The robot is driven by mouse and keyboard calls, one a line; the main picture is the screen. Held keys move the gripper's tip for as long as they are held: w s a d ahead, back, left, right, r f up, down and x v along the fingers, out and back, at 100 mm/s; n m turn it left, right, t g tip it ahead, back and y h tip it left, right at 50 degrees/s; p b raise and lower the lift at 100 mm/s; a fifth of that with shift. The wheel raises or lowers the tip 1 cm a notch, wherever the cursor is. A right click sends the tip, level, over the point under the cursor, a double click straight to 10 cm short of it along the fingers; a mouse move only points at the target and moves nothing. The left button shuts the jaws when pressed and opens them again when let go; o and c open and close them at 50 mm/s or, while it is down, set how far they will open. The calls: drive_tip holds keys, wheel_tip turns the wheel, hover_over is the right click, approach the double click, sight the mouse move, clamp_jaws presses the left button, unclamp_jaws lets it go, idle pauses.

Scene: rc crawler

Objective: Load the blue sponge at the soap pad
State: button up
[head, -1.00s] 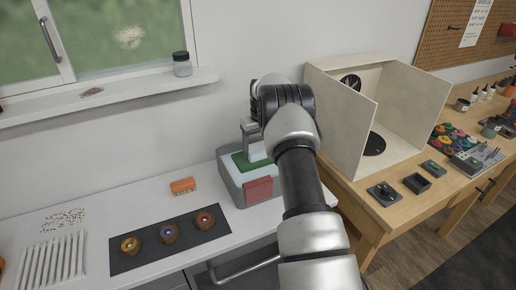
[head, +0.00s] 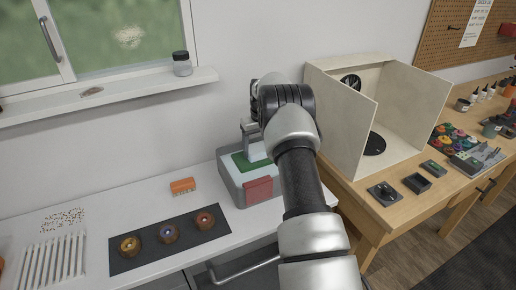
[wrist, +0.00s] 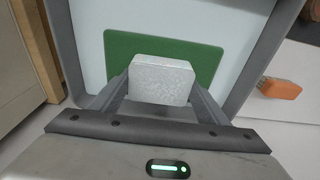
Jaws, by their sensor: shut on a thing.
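My gripper (wrist: 160,92) is shut on a pale block (wrist: 161,77), held between its two fingers in the wrist view. The block looks whitish grey, with a speckled face; I take it for the sponge, though no clear blue shows. A flat green pad (wrist: 122,47) lies behind and below the block, on the pale floor of a grey-rimmed basin. In the head view my gripper (head: 249,137) is over the green pad (head: 243,163), and the block is hidden there. I cannot tell whether the block touches the pad.
The grey basin (head: 230,183) has a red piece (head: 258,189) at its front. An orange block (head: 182,186) lies on the white counter to its left. A dark mat (head: 125,250) holds three round brown pots. A pale open booth (head: 340,125) stands on the wooden bench to the right.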

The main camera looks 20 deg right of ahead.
sight(258, 147)
drive_tip(key=shift+r+p, duration=1.75)
drive_tip(key=shift+r, duration=1.7)
